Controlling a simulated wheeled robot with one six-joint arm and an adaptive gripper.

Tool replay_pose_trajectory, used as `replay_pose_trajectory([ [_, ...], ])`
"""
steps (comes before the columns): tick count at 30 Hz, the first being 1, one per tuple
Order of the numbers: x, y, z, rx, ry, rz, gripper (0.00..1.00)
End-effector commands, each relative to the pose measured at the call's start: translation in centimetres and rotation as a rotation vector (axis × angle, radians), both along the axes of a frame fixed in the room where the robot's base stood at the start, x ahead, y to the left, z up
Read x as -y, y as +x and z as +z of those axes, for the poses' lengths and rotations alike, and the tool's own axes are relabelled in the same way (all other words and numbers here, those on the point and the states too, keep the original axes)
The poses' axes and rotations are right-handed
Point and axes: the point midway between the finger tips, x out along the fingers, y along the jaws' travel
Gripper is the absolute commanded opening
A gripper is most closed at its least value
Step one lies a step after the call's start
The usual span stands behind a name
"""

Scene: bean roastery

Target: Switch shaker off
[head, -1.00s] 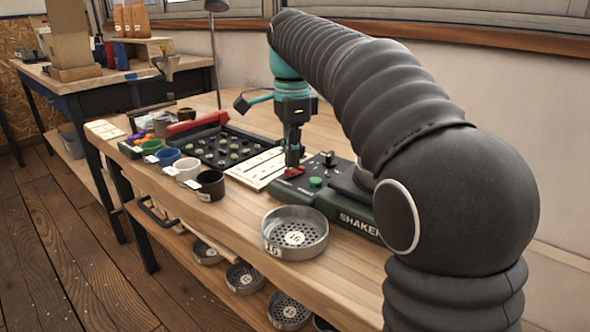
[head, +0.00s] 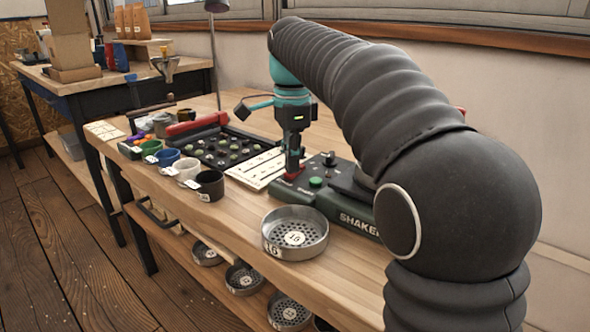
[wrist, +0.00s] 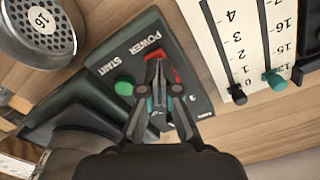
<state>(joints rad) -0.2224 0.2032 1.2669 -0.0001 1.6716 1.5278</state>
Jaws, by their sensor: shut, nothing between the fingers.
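The shaker (head: 361,222) is a dark green machine on the bench with its name on the front. Its control panel (wrist: 140,45) carries a red POWER rocker switch (wrist: 178,75), a green START button (wrist: 124,88) and a dark knob. My gripper (wrist: 158,66) is shut and empty, pointing down at the panel. Its fingertips are at the red switch and hide part of it; I cannot tell whether they touch it. In the head view my gripper (head: 292,172) stands over the panel's left end. Which way the rocker is tipped is not clear.
A round sieve marked 16 (head: 295,250) stands in front of the shaker. A white scale card with sliders (head: 256,170) and a dark tray of beans (head: 240,150) lie left of the panel. Several coloured cups (head: 209,186) line the bench's front edge.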

Motion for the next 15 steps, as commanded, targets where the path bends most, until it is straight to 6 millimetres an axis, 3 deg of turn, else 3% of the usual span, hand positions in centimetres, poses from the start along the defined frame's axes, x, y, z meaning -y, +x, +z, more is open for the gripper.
replay_pose_trajectory([
  [15, 0.0, 0.0, 2.8, 0.0, 0.0, 0.0, 0.0],
])
